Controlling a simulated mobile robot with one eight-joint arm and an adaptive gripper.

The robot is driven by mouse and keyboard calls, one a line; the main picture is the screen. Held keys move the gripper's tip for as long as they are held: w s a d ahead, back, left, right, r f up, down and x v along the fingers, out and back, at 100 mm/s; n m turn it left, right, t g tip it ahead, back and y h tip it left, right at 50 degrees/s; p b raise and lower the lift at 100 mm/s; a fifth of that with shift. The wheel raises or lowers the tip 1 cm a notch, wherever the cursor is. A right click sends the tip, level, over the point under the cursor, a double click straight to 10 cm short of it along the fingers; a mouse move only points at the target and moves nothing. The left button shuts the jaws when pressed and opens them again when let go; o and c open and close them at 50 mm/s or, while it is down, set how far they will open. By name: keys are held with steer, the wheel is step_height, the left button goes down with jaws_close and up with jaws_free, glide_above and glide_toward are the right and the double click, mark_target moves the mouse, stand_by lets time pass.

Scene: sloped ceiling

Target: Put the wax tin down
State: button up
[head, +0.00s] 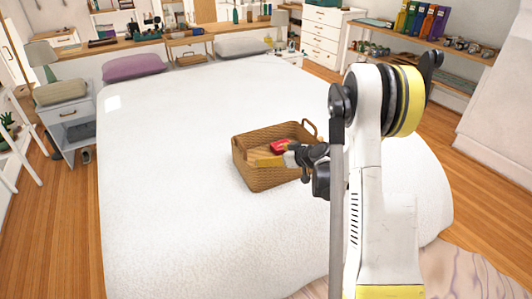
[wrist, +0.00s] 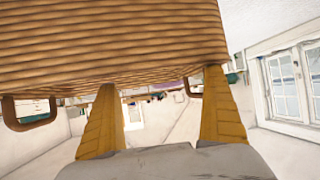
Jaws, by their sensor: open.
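A small red item (head: 279,146), which looks like the wax tin, shows at the opening of a woven basket (head: 270,178) in the head view. Whether it rests on the basket's contents or its floor cannot be told. My gripper (head: 270,158) is at the basket's near side, its yellow fingers just below the red item in the picture. In the wrist view the two fingers of my gripper (wrist: 160,82) are spread wide with nothing seen between them. The basket's woven wall (wrist: 120,40) fills the top of that view. The tin is not visible there.
The basket stands on a wide white bed (head: 170,190) with much free room to its left. A purple pillow (head: 134,66) and a grey pillow (head: 242,47) lie at the far end. A grey nightstand (head: 70,115) stands at left, shelves (head: 425,45) at the right.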

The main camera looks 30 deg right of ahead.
steer(key=p+v, duration=0.2)
steer(key=v, duration=0.4)
steer(key=s+a+r+m+g, duration=0.1)
steer(key=s+a+r+g, duration=0.1)
steer(key=s+a+r, duration=0.5)
steer(key=s+a+r+g, duration=0.1)
steer(key=s+a+r, duration=0.2)
steer(key=a+r, duration=0.45)
steer(key=s+a+m+h, duration=0.1)
steer(key=s+a, duration=0.3)
steer(key=s, duration=0.5)
steer(key=s+a+g+h, duration=0.1)
steer(key=s+a, duration=0.3)
steer(key=s, duration=0.5)
steer(key=shift+a+r+m+g+h, duration=0.2)
steer(key=shift+m+g+h, duration=0.1)
steer(key=shift+m+h, duration=0.15)
steer(key=shift+s+d, duration=0.1)
steer(key=shift+d, duration=0.05)
